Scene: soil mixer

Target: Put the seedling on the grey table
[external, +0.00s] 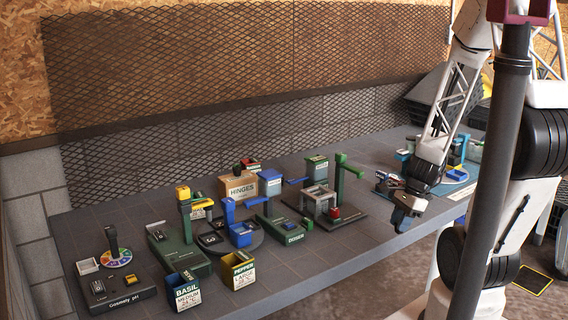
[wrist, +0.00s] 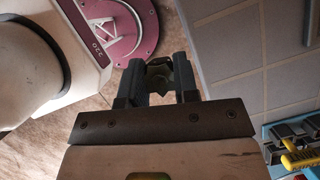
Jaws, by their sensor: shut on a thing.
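My gripper (external: 405,216) hangs over the front edge of the grey table (external: 395,160), right of the middle in the external view. In the wrist view, my gripper (wrist: 160,72) is shut on a small dark olive-green thing (wrist: 161,84), which seems to be the seedling. Its shape is mostly hidden between the fingers. The external view does not show the held thing clearly. The grey table also shows in the wrist view (wrist: 235,50), to the right of the fingers, with bare tiled surface there.
Several devices crowd the table, among them a green stand (external: 340,185), a HINGES box (external: 238,188) and a Geometry pH board (external: 125,295). BASIL (external: 187,298) and PEPPER (external: 238,275) boxes stand at the front edge. A blue station (external: 455,180) is at right. The table's front right has bare patches.

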